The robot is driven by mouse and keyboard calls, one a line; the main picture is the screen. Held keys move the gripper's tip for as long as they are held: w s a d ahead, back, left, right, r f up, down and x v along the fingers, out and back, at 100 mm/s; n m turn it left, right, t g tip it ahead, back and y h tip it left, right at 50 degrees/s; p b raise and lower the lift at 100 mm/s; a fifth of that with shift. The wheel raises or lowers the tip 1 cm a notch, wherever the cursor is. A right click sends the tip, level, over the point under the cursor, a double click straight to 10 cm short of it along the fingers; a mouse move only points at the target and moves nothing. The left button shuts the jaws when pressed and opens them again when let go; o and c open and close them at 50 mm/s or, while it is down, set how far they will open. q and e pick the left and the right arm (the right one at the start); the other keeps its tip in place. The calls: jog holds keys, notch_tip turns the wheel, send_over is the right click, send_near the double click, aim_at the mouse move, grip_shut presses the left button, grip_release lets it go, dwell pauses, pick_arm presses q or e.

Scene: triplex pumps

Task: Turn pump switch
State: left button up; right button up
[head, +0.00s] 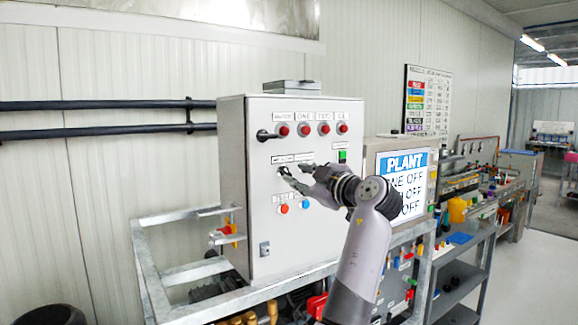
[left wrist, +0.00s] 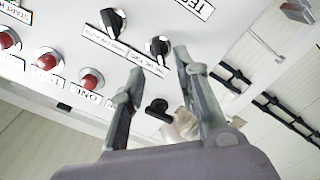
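The grey control cabinet (head: 250,215) carries the pump switches on its front. In the left wrist view, two black rotary switches sit on the white panel, one (left wrist: 113,20) beside the other (left wrist: 159,46), with labels next to them. My left gripper (head: 294,172) is open in front of the middle of the cabinet front and hides part of the switch row. In the left wrist view its two fingers (left wrist: 160,66) are apart, with the second switch just beyond and between the tips. Contact cannot be told. My right gripper is not in view.
Red lamps (head: 304,129) line the cabinet top, with a black handle (head: 265,135) at their left. A red and a blue button (head: 304,204) sit below my gripper. A PLANT sign (head: 405,163) stands right of the cabinet. A metal frame (head: 180,273) surrounds its base.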

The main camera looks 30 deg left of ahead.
aim_at(287, 172)
pick_arm(q)
jog(key=p+x, duration=0.1)
jog(key=x, duration=0.4)
jog(key=shift+w+a, duration=0.1)
jog(key=shift+a, duration=0.05)
jog(key=shift+c, duration=0.5)
grip_shut()
